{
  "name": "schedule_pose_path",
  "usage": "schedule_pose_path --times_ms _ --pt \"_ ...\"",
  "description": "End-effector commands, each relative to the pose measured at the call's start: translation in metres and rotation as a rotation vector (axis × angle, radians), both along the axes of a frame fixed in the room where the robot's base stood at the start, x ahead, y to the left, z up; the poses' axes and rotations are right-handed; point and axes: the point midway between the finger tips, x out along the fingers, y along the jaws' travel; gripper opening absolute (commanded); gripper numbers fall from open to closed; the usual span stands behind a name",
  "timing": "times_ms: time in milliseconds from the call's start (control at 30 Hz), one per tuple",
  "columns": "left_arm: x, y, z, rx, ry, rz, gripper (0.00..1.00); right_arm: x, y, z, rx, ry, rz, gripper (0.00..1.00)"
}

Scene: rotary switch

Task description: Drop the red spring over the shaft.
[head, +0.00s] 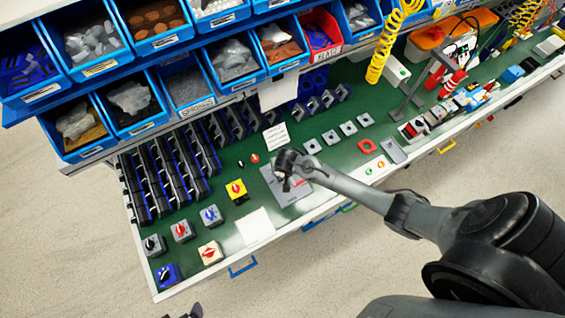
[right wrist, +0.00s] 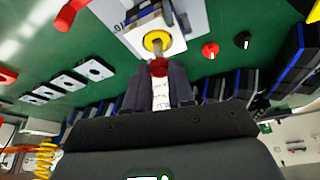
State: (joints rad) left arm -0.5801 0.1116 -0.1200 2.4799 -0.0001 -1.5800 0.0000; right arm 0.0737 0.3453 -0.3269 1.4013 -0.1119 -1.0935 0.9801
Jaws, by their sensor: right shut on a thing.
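My right gripper (head: 284,178) is over the light grey plate (head: 296,192) on the green bench. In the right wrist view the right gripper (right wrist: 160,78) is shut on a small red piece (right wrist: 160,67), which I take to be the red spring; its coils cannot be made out. Just beyond it stands a metal shaft (right wrist: 158,42) rising from a yellow ring (right wrist: 153,35) on a white block (right wrist: 140,44). The red piece appears close to the shaft's tip; I cannot tell whether they touch. A dark tip at the head view's bottom edge may be my left gripper (head: 193,311).
Several switch blocks stand at the bench's left, including a yellow one with a red knob (head: 236,190). A red knob (right wrist: 210,50) lies near the plate. Blue bins (head: 130,105) hang above.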

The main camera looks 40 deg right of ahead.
Motion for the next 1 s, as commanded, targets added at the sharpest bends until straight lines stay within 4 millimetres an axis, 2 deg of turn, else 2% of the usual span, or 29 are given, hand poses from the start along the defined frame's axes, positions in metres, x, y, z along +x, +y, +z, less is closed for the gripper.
schedule_pose_path --times_ms 567,600,767,1000 --pt "0.0 0.003 -0.012 0.011 -0.001 -0.007 0.97 0.0 0.0 -0.018 0.0 0.001 0.001 0.0" --pt "0.0 0.003 -0.011 0.012 0.0 -0.008 0.97 0.0 0.0 -0.017 0.0 0.0 0.001 0.26" --pt "0.0 0.003 -0.011 0.014 0.0 -0.009 0.97 0.0 0.0 -0.017 0.0 0.0 0.001 0.5" --pt "0.0 0.003 -0.011 0.012 0.0 -0.008 0.97 0.0 0.0 -0.017 0.0 0.0 0.001 0.53"
